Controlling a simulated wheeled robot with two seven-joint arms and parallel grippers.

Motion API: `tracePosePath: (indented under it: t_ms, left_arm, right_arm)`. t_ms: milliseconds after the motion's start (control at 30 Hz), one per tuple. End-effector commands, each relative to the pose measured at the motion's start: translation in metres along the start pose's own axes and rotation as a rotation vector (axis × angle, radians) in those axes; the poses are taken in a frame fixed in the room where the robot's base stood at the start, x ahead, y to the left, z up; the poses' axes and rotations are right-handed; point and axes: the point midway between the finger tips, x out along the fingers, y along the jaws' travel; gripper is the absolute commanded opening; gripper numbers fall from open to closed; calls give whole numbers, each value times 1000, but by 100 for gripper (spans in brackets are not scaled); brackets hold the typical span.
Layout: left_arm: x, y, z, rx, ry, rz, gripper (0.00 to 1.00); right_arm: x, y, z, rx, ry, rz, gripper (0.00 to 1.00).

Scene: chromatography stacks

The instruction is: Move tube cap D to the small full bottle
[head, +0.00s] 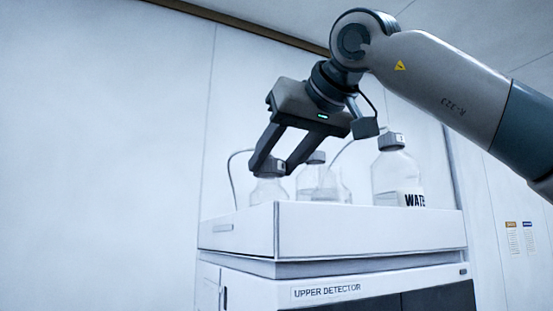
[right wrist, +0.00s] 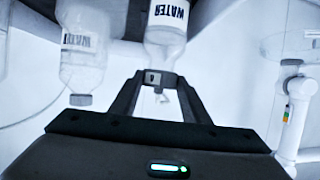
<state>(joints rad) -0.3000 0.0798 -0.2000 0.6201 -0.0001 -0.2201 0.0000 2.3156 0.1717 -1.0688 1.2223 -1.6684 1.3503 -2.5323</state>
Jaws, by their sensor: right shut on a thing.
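My right gripper (head: 277,170) points down over the left bottle (head: 268,192) on the white tray. Its fingers are shut on a dark tube cap (right wrist: 153,78) with a small pale label whose letter I cannot read clearly. The cap is at the mouth of that bottle in the head view; I cannot tell whether it is seated or just above. A thin tube hangs by the cap in the right wrist view. A middle bottle (head: 318,183) and a larger WATER bottle (head: 392,172), both capped, stand to the right. My left gripper is not in view.
The raised tray (head: 240,236) has a front wall that hides the bottle bottoms. It sits on the UPPER DETECTOR unit (head: 330,292). Thin tubes (head: 233,165) arch up behind the bottles. A plain wall stands behind, with open space to the left.

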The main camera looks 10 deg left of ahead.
Motion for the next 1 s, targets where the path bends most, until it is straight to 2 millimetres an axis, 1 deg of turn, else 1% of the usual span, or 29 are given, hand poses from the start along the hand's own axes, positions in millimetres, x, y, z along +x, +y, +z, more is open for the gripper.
tracePosePath:
  t_ms: [500, 800, 833, 900, 1000]
  left_arm:
    - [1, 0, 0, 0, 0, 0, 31]
    - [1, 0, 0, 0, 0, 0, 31]
    - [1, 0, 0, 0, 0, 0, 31]
    - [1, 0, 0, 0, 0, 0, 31]
    - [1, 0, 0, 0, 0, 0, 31]
  right_arm:
    - [3, 0, 8, 0, 1, 0, 19]
    - [3, 0, 8, 0, 1, 0, 19]
    - [3, 0, 8, 0, 1, 0, 49]
    - [3, 0, 8, 0, 0, 0, 64]
    - [3, 0, 8, 0, 0, 0, 64]
